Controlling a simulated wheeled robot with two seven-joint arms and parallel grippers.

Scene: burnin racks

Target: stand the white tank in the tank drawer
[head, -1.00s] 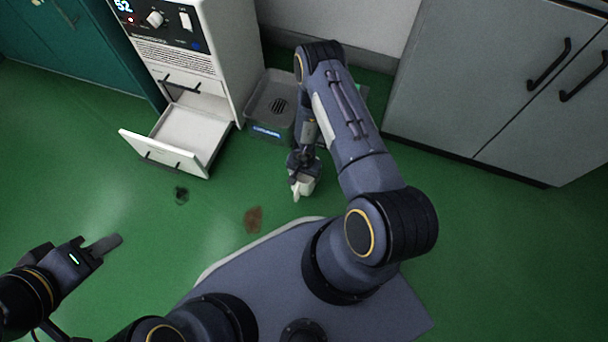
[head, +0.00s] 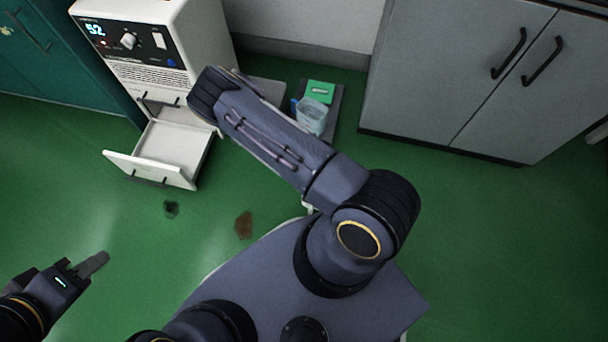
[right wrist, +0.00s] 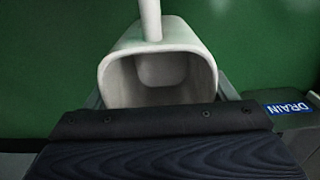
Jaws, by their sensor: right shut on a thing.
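The white tank (right wrist: 160,75) fills the middle of the right wrist view, its open mouth facing the camera and a white post-like part at its top. My right gripper (right wrist: 160,108) is shut on it. In the head view my right forearm hides that gripper and most or all of the tank. The tank drawer (head: 150,166) is the white drawer pulled out at the bottom of the white machine (head: 150,75), with its inside bare where visible. My left gripper (head: 88,268) is low at the left, away from the drawer; its jaw opening is unclear.
A grey drain tray beside the machine is mostly behind my right arm; its blue DRAIN label (right wrist: 288,107) shows in the right wrist view. A clear container (head: 312,117) and a green box (head: 320,91) stand right of it. Grey cabinets (head: 440,80) are at right. Open floor shows in front.

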